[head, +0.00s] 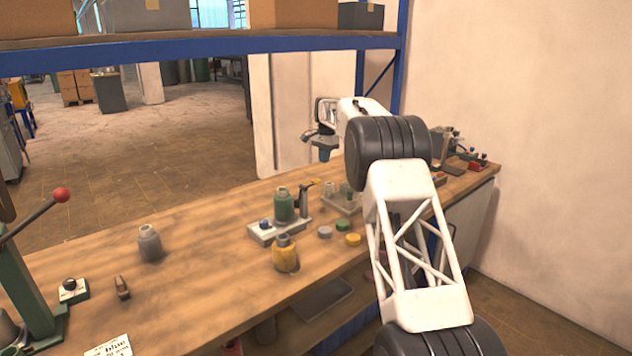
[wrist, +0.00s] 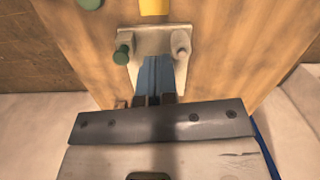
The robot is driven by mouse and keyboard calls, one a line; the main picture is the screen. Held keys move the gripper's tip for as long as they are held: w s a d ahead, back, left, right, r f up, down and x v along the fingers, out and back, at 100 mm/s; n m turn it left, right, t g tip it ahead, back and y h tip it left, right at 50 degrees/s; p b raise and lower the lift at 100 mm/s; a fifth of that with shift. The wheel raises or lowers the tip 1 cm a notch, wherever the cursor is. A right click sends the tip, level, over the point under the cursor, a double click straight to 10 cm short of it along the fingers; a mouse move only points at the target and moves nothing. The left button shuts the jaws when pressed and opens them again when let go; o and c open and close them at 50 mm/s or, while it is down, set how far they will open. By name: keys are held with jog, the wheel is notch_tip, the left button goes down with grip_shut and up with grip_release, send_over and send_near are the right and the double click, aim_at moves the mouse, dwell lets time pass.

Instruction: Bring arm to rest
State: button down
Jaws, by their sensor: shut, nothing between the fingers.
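My gripper (head: 323,153) hangs above the far side of the wooden workbench (head: 205,235), near the middle of the head view. Its narrow bluish fingers point down and are shut with nothing between them. In the wrist view the shut fingers (wrist: 157,65) lie over a pale fixture plate (wrist: 133,39), which carries a green-topped piece (wrist: 123,54) and a grey piece (wrist: 182,46). The gripper appears to be above the plate, apart from it. My white arm reaches across the right part of the bench and hides some of it.
A grey fixture (head: 262,236) holds a green bottle (head: 284,205). A yellow bottle (head: 285,254), a grey bottle (head: 150,243) and loose caps (head: 345,226) stand nearby. A lever press (head: 35,270) is at left. A blue shelf beam (head: 200,50) crosses above. The bench's left middle is fairly clear.

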jog(key=shift+r, duration=0.1)
dwell(0.3)
jog(key=s+d+r+n, duration=0.1)
jog(key=s+d+r, duration=0.45)
jog(key=s, duration=0.35)
jog(key=s+d+r+n+t, duration=0.1)
jog(key=s+d+r, duration=0.4)
jog(key=s, duration=0.4)
jog(key=s+d+r+n, duration=0.1)
jog(key=s+d+r, duration=0.3)
jog(key=s+r, duration=0.4)
jog(key=s+d+n+t, duration=0.1)
jog(key=s+d, duration=0.2)
jog(key=s, duration=0.8)
jog(key=s+d, duration=0.3)
jog(key=s, duration=0.7)
jog(key=s+d+f+n, duration=0.1)
jog(key=s+f, duration=0.3)
jog(key=s, duration=0.8)
jog(key=s+d+f+n+t, duration=0.1)
jog(key=s+d+f, duration=0.2)
jog(key=s, duration=0.9)
jog(key=s+d+f+n, duration=0.1)
jog(key=s+f, duration=0.5)
jog(key=s, duration=0.6)
jog(key=shift+d+f+h, duration=0.2)
jog(key=shift+d+h, duration=0.2)
jog(key=shift+d, duration=0.1)
